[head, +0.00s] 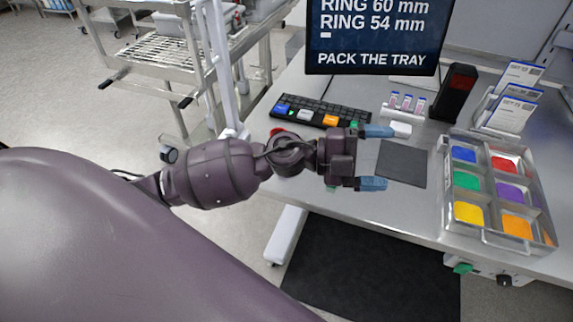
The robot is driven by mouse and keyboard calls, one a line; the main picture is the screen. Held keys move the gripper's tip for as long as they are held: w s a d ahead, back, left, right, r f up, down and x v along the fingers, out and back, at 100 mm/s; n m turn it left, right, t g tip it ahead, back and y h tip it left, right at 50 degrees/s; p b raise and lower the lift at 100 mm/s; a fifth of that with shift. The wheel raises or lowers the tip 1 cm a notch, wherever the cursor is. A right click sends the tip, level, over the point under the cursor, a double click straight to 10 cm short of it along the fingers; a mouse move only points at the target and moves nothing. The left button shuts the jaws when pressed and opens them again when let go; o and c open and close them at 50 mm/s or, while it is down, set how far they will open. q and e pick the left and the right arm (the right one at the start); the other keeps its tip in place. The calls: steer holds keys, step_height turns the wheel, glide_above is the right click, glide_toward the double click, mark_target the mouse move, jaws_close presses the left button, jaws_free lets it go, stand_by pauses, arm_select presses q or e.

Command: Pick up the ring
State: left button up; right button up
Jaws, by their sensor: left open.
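My left gripper (375,157) reaches in from the left over the front of the grey worktable (355,210). Its two blue-tipped fingers are apart with nothing between them, to the left of and partly over a dark square mat (402,163). I cannot make out a ring for certain. A small red thing (277,131) shows just behind my left wrist, mostly hidden by it, and I cannot tell what it is. My right gripper is not in view.
A dark keyboard (352,113), a small vial rack (402,110), a black box (455,92) and a screen (375,40) stand behind. A metal cart (160,50) is at the back left.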

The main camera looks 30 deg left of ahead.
arm_select(q)
step_height(320, 180, down, 6)
steer(key=a+m+g+y, duration=0.2)
steer(key=m+g+y, duration=0.2)
steer(key=m+g, duration=0.15)
steer(key=w+a+f+n+g+y, duration=0.1)
steer(key=w+a+y, duration=0.2)
steer(key=a+y, duration=0.55)
steer(key=w+a+f+n+g+y, duration=0.1)
steer(key=w+a+f+g+y, duration=0.3)
steer(key=a, duration=0.8)
steer(key=s+f+t+b, duration=0.1)
steer(key=t+b, duration=0.1)
steer(key=b, duration=0.1)
steer(key=shift+s+f+m+y, duration=0.25)
steer(key=shift+f, duration=0.1)
steer(key=shift+f+b, duration=0.5)
steer(key=shift+f, duration=0.45)
steer(key=f, duration=0.1)
steer(key=f+b, duration=0.2)
steer(key=f, duration=0.1)
steer(key=shift+s+a+f, duration=0.1)
steer(key=shift+s, duration=0.15)
steer(key=shift+f+b, duration=0.15)
steer(key=shift+b, duration=0.2)
steer(key=c, duration=0.8)
steer(key=shift+c, duration=1)
steer(key=shift+r, duration=0.2)
